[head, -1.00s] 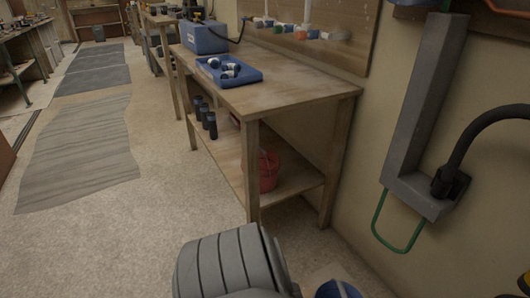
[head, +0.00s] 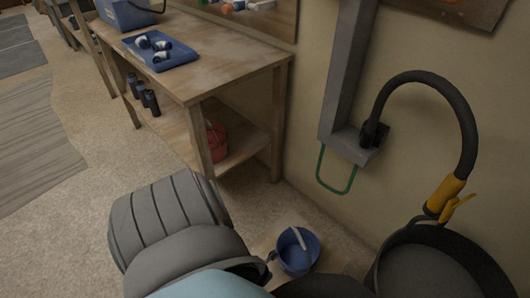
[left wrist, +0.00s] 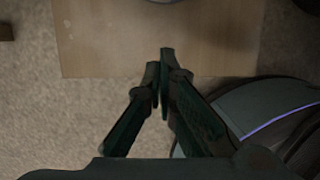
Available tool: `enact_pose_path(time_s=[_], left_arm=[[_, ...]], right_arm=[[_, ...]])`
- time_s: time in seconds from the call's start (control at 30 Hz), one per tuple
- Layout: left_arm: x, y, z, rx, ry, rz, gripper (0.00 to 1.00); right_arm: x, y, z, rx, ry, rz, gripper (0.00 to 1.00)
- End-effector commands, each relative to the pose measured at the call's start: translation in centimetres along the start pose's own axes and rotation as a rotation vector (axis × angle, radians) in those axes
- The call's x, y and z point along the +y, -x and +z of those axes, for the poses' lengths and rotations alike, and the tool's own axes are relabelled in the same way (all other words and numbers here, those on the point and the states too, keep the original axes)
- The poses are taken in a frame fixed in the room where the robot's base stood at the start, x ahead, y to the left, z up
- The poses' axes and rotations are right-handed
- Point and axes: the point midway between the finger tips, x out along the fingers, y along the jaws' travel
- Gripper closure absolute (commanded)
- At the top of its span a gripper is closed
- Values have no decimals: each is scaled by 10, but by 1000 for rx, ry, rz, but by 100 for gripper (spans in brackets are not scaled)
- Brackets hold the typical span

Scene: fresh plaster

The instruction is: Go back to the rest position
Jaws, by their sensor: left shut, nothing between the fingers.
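My left gripper (left wrist: 162,78) shows in the left wrist view with its two dark fingers together and nothing between them. It is above a pale wooden board (left wrist: 120,40) on the speckled floor; I cannot tell how high. In the head view, a grey ribbed arm part of mine is at the bottom left, and the left fingertips do not show there. My right gripper is in neither view.
A wooden workbench (head: 225,75) carries a blue tray (head: 178,61) of white and dark pieces. Open floor (head: 75,220) lies left.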

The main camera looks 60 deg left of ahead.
Motion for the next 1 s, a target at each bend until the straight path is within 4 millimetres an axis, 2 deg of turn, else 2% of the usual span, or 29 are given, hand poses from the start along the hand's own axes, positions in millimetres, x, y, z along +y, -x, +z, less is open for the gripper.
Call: enact_pose_path(time_s=[0.13, 0.67, 0.77, 0.87, 0.97, 1.0], left_arm=[[0, 3, 0, 0, 1, 0, 100], [0, 2, 0, 0, 0, 0, 100], [0, 2, 0, 0, -75, 0, 100], [0, 2, 0, 4, -412, -2, 100], [-6, 2, 13, -11, -1072, 3, 100], [-9, 2, 13, -11, -1380, 5, 100]], right_arm=[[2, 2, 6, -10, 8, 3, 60], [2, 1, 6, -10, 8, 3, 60], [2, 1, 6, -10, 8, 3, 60], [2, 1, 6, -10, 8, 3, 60], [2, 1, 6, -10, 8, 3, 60], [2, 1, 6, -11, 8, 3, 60]])
